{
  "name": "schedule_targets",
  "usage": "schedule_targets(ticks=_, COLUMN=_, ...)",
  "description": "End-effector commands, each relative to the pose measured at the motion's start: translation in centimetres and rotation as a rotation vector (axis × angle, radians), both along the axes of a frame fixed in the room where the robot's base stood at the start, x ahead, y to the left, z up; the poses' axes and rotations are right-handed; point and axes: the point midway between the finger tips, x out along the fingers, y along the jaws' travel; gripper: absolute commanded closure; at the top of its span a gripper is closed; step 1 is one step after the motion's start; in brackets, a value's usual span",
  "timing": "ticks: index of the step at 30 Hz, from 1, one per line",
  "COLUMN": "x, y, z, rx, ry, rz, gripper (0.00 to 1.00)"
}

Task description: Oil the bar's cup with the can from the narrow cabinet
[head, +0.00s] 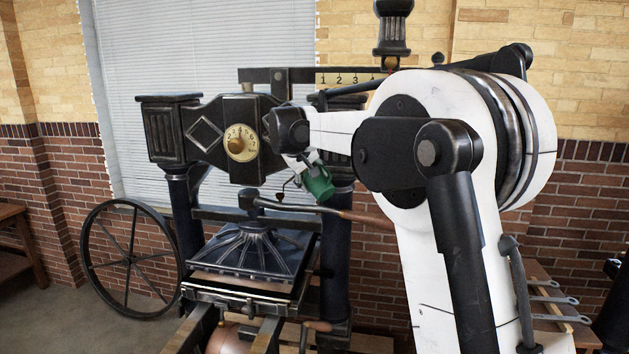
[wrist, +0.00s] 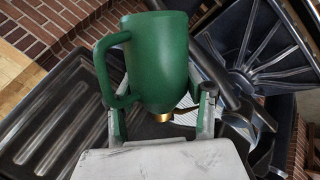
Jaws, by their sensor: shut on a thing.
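My gripper (head: 307,162) is shut on a green oil can (head: 319,184). In the wrist view the green can (wrist: 160,55), with its loop handle and brass collar, sits between my two fingers (wrist: 160,102). In the head view it hangs tilted, just above the press bar (head: 300,208), which runs from the press middle to a wooden handle (head: 368,219) at the right. A thin dark part at the can's left looks like its spout; I cannot tell whether it touches the bar. The bar's cup cannot be made out clearly. The narrow cabinet is not in view.
The black press (head: 255,255) stands around the bar, with a dial (head: 241,143) above and a post on each side. A spoked wheel (head: 131,258) stands at the left. Wrenches (head: 553,300) lie at the lower right. My arm covers much of the right side.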

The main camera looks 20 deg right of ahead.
Motion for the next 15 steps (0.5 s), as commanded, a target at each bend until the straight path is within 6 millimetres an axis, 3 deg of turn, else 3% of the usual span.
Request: schedule_targets(ticks=15, x=-0.09, y=0.87, z=0.3, rx=0.0, ry=0.0, rz=0.0, gripper=1.0)
